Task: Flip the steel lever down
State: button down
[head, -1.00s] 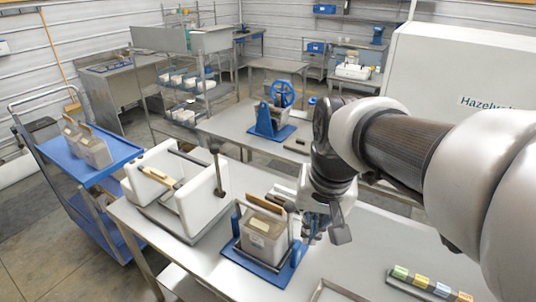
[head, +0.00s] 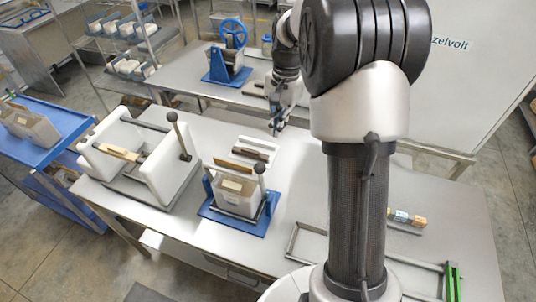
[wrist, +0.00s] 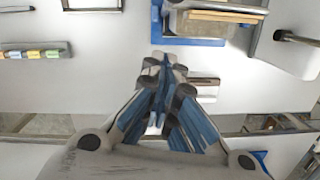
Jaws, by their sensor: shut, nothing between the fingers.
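Two upright levers show in the head view, and I cannot tell for sure which one the task means. The other lever (head: 261,185) has a grey knob and rises at the right side of the blue-framed fixture (head: 240,225), which holds a beige container (head: 236,200). My gripper (head: 275,130) is shut and empty, behind that fixture and apart from both levers. In the wrist view its fingers (wrist: 164,62) meet below the blue fixture (wrist: 196,41).
A metal frame (head: 310,240) and coloured blocks (head: 406,217) are at the right of the table. A blue-wheeled device (head: 228,62) stands on the back table. A blue cart (head: 62,118) is at the left.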

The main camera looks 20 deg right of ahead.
jog(key=s+a+f+b, duration=0.1)
jog(key=a+f, duration=0.3)
jog(key=f, duration=0.6)
jog(key=shift+s+a+f, duration=0.2)
jog(key=shift+s+f, duration=0.05)
jog(key=shift+s, duration=0.45)
jog(key=shift+a+b, duration=0.15)
jog(key=shift+b, duration=0.2)
